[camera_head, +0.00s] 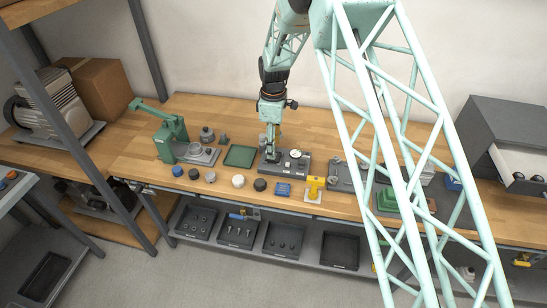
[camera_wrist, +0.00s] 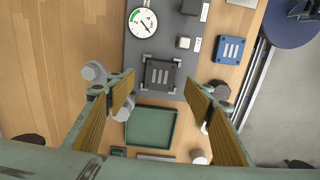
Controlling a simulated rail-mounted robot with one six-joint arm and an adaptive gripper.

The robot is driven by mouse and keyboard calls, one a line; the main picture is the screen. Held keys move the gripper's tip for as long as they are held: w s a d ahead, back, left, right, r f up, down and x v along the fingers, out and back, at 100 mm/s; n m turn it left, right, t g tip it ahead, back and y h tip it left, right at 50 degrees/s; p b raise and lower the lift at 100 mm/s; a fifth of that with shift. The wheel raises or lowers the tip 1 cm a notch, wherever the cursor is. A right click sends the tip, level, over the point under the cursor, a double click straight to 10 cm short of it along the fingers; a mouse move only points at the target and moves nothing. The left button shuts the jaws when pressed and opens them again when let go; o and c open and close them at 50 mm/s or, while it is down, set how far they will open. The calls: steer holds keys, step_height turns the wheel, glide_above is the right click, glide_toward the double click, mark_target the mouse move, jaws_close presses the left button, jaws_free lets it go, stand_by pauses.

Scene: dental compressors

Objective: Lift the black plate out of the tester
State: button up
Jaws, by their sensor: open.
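The tester (camera_head: 291,168) is a grey base block on the wooden bench, with a round white dial gauge (camera_wrist: 144,23). In the wrist view the black plate (camera_wrist: 161,74), a small dark square with pale bars, sits in the tester near one end. My gripper (camera_wrist: 160,90) is open and empty. Its two brown-padded fingers are on either side of the plate in the picture and apart from it; how high they are above it I cannot tell. In the head view my gripper (camera_head: 272,142) points down over the tester's left end, and the plate cannot be made out there.
A green tray (camera_head: 240,156) lies left of the tester and also shows in the wrist view (camera_wrist: 150,128). A green press (camera_head: 172,138) stands farther left. A blue block (camera_head: 283,189) and a yellow part (camera_head: 314,186) are in front. Several round parts line the bench's front.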

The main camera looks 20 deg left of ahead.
steer(key=shift+f, duration=2.1)
steer(key=c, duration=1)
